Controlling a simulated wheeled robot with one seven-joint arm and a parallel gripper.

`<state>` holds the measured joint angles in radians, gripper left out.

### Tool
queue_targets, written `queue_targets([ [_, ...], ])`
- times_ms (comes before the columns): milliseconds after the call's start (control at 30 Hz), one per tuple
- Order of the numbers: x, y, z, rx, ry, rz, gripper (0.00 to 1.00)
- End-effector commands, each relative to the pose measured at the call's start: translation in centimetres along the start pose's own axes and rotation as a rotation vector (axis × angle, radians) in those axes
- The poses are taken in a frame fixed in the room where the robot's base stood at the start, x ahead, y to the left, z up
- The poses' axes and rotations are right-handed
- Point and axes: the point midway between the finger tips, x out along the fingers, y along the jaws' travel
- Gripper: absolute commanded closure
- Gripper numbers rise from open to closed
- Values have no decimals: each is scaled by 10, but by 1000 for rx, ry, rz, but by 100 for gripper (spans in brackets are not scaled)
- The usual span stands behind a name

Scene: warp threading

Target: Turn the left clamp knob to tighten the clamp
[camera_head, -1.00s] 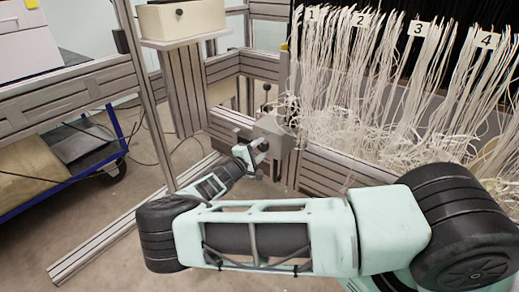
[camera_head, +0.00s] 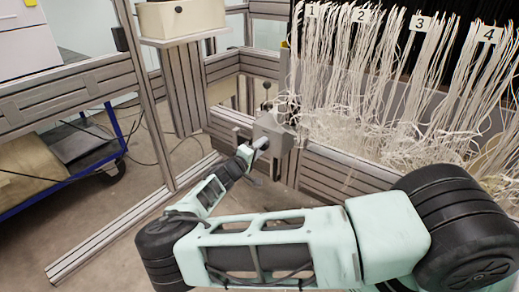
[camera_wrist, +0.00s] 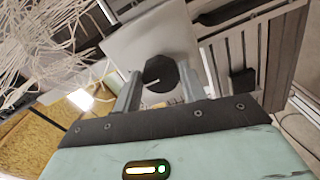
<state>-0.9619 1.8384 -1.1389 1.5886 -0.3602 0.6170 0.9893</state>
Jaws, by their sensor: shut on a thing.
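The left clamp knob (camera_wrist: 161,74) is a dark, faceted round knob with a white line on its face. In the wrist view it sits between the two fingers of my gripper (camera_wrist: 160,88), which are shut on it from either side. The knob is on the front of a grey clamp block (camera_wrist: 150,35). In the head view, my gripper (camera_head: 257,147) reaches the front of the same grey block (camera_head: 276,128) on the metal frame. There the knob is hidden by the gripper.
White warp threads (camera_head: 390,90) under numbered tags hang to the right, with loose ends near the clamp. An aluminium frame post (camera_head: 150,110) and a cream box (camera_head: 180,18) stand to the left. A blue cart (camera_head: 110,145) is farther left. Bare floor lies below.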

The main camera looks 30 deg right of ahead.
Motion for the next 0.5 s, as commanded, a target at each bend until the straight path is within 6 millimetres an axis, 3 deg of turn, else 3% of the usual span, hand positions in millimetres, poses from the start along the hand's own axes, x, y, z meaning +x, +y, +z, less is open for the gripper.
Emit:
queue_targets([
  [333, -1, -2, 0, 5, 1, -3, 81],
  [367, -1, -2, 0, 5, 1, -3, 53],
  [400, -1, -1, 0, 4, 1, -3, 42],
  [433, -1, -1, 0, 4, 1, -3, 37],
  [500, 0, -1, 0, 4, 1, -2, 37],
])
